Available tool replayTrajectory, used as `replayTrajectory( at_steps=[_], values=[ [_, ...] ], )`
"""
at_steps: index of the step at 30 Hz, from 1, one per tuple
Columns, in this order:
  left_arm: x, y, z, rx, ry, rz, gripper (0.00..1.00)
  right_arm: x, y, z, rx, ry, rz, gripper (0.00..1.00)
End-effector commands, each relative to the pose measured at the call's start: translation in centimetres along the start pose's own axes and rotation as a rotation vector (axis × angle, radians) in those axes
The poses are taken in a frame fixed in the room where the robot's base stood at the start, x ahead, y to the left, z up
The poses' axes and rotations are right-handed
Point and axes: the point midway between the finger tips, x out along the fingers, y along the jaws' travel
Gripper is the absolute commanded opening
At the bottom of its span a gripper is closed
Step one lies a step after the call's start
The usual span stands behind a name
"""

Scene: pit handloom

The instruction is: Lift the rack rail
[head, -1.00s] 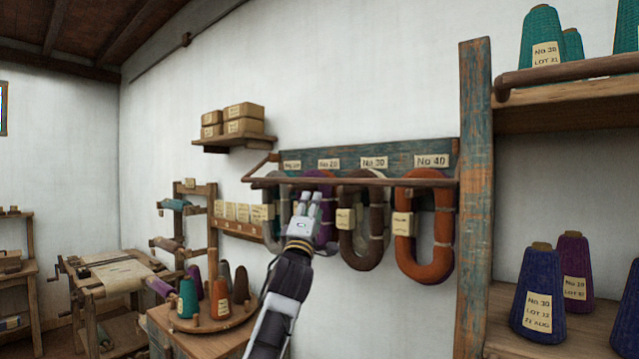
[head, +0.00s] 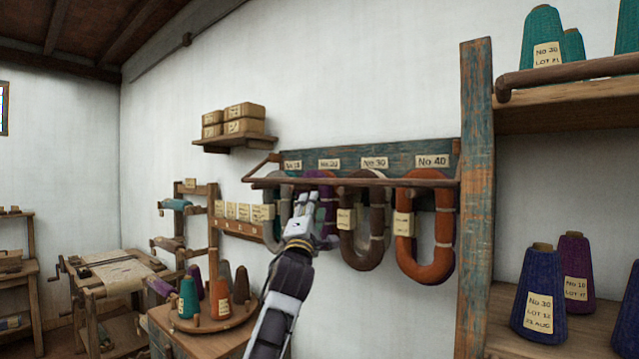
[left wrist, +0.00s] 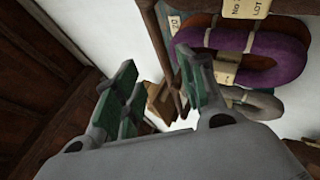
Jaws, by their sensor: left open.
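The rack rail (head: 390,183) is a long dark brown wooden bar. It runs level in front of the hanging yarn hanks, below a worn blue-green board (head: 390,150) with number labels. In the left wrist view the rail (left wrist: 167,60) shows as a brown bar just beyond the fingers. My left gripper (head: 308,203) is open and empty, with its fingertips just below the rail, in front of the purple and grey hanks. In the left wrist view its green-padded fingers (left wrist: 155,88) are spread apart, and I see no contact with the rail. My right gripper is out of view.
Brown (head: 360,225) and orange (head: 428,240) hanks hang to the right of my gripper. A worn upright post (head: 475,200) and shelves with yarn cones stand at the right. A round tray (head: 215,322) of cones sits on a cabinet at lower left.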

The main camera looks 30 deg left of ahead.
Motion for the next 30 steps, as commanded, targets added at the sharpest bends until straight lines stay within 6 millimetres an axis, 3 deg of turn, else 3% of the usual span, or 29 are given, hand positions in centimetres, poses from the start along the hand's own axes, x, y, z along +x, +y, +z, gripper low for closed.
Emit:
replayTrajectory(
  at_steps=[8,16,30],
  values=[
    [2.1,0.2,0.0,0.003,0.001,0.001,0.41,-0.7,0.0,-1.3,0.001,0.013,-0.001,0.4],
    [4.8,0.1,0.0,0.004,0.001,0.0,0.41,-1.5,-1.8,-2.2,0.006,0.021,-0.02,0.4],
    [9.2,0.1,0.0,0.003,0.001,0.0,0.41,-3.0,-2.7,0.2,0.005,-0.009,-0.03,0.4]
  ],
)
